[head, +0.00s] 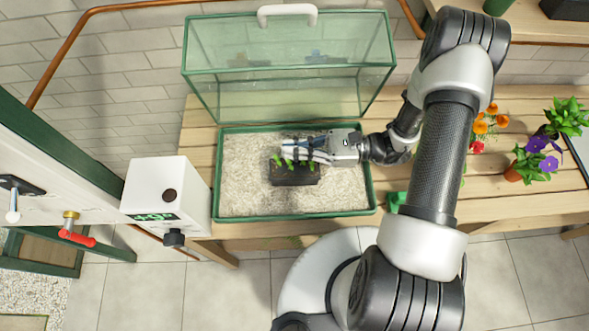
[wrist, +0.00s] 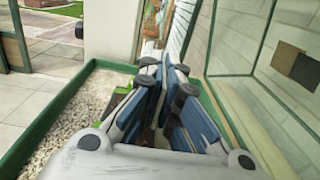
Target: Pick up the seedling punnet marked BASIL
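A dark seedling punnet (head: 295,174) with small green seedlings sits on pale gravel in the green tray (head: 230,214) in the head view. No marking is readable on it. My gripper (head: 286,150) reaches in from the right, low over the gravel, across the punnet's back edge. In the wrist view, its blue-grey fingers (wrist: 165,72) are close together at the tips, with nothing visible between them. Green leaves (wrist: 121,90) show just left of the fingers there, and the fingers hide most of the punnet. I cannot tell whether they touch it.
A glass cover (head: 290,60) with a white handle stands behind the tray. A white box (head: 165,190) with a display is on the left. Flowering pots (head: 513,173) stand at the right of the wooden bench (head: 490,208). Bare gravel surrounds the punnet.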

